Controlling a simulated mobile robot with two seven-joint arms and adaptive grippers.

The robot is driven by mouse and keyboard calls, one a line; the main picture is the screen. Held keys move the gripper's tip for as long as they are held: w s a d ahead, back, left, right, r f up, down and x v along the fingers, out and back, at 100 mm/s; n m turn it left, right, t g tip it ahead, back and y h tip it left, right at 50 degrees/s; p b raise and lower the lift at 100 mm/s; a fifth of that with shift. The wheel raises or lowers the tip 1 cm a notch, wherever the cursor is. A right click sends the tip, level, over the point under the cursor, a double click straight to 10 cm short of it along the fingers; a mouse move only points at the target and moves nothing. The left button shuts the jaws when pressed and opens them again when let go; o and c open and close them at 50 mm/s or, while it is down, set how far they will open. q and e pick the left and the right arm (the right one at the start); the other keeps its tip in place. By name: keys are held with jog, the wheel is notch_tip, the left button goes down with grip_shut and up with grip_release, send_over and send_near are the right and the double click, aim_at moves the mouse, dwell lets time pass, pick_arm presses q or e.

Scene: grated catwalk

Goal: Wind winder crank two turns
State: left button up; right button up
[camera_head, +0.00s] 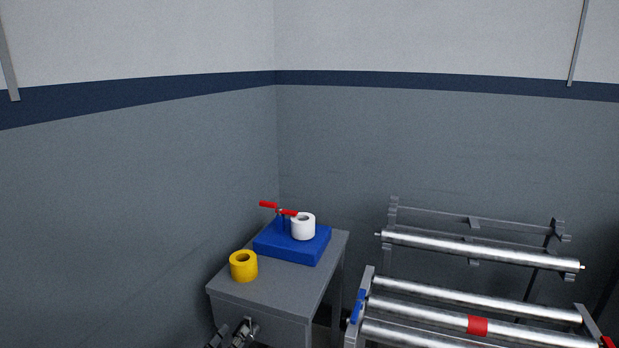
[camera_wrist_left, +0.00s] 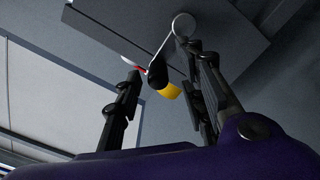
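A crank with a pale round hub (camera_wrist_left: 184,25), a thin arm and a black knob (camera_wrist_left: 157,76) shows in the left wrist view, by a dark grey panel. My left gripper (camera_wrist_left: 165,95) is open, its fingers on either side of the knob in the picture; I see no clear contact. In the head view my left gripper (camera_head: 234,336) is at the bottom edge, by the front of a grey stand, mostly cut off. On the stand, a blue base (camera_head: 290,246) carries a white roll (camera_head: 303,228) and a red-handled part (camera_head: 279,209). My right gripper is not in view.
A yellow roll (camera_head: 243,266) lies on the grey stand (camera_head: 275,292), near its left edge. A rack of long metal rollers (camera_head: 450,302) with a red band fills the lower right. Walls close off the left and back. The stand's front top is clear.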

pick_arm(q)
jog(key=p+v, duration=0.3)
jog(key=v, duration=0.4)
jog(key=shift+r, duration=0.2)
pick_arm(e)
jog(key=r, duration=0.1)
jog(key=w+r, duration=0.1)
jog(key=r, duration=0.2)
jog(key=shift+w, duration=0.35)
pick_arm(q)
jog(key=shift+s, duration=0.1)
